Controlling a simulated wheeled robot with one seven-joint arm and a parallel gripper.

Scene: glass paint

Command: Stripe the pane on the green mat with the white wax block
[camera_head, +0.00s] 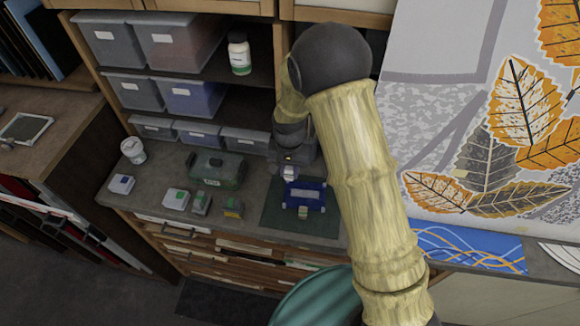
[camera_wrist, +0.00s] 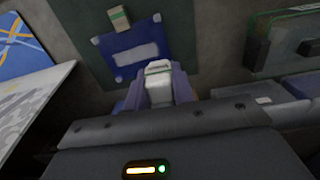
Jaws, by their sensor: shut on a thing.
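The blue pane (camera_head: 316,189) lies on the green mat (camera_head: 275,215) on the counter, with lighter blue corners. A pale bar runs across its middle; it also shows on the pane in the wrist view (camera_wrist: 122,66). My gripper (camera_head: 289,168) is at the pane's far edge. In the wrist view my gripper (camera_wrist: 160,78) is shut on the white wax block (camera_wrist: 159,70), which points toward the pane. I cannot tell whether block and pane touch. A small pale block with a green band (camera_wrist: 119,18) sits at the pane's opposite edge.
Left of the mat stand several small blocks, including a green-topped one (camera_head: 176,199) and a yellow-marked one (camera_head: 233,208), and a green toolbox (camera_head: 215,168). A white cup (camera_head: 134,150) stands farther left. Shelves with grey bins (camera_head: 133,93) rise behind. A leaf-painted panel (camera_head: 440,130) leans at right.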

